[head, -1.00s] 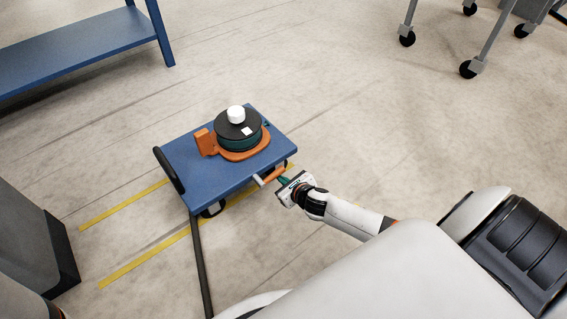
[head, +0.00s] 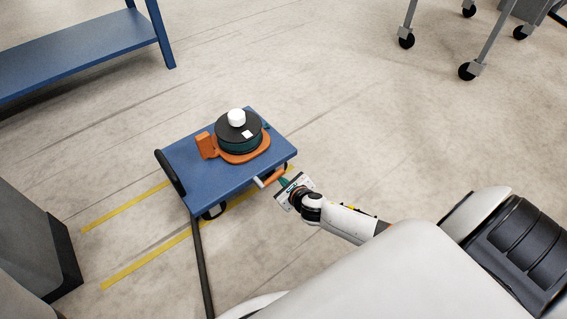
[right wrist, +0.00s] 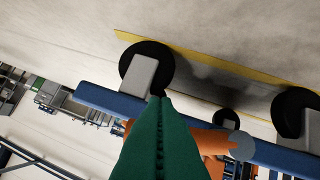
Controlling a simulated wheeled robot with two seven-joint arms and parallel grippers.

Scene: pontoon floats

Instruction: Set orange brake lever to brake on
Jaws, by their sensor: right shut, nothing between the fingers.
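The orange brake lever (head: 272,175) sticks out from the near right edge of the blue cart (head: 182,150) and has a grey end. My right gripper (head: 283,182) is shut and empty, just right of the lever. In the right wrist view its green fingers (right wrist: 158,125) are together, and the orange lever (right wrist: 207,138) with its grey tip (right wrist: 240,146) shows partly behind them. I cannot tell whether the fingers touch the lever. My left gripper is not in view.
An orange holder (head: 205,146) with a dark round reel (head: 238,133) and white knob sits on the cart. The cart has a black handle (head: 170,172) and wheels (right wrist: 147,70). Yellow floor lines (head: 145,270) run beside it.

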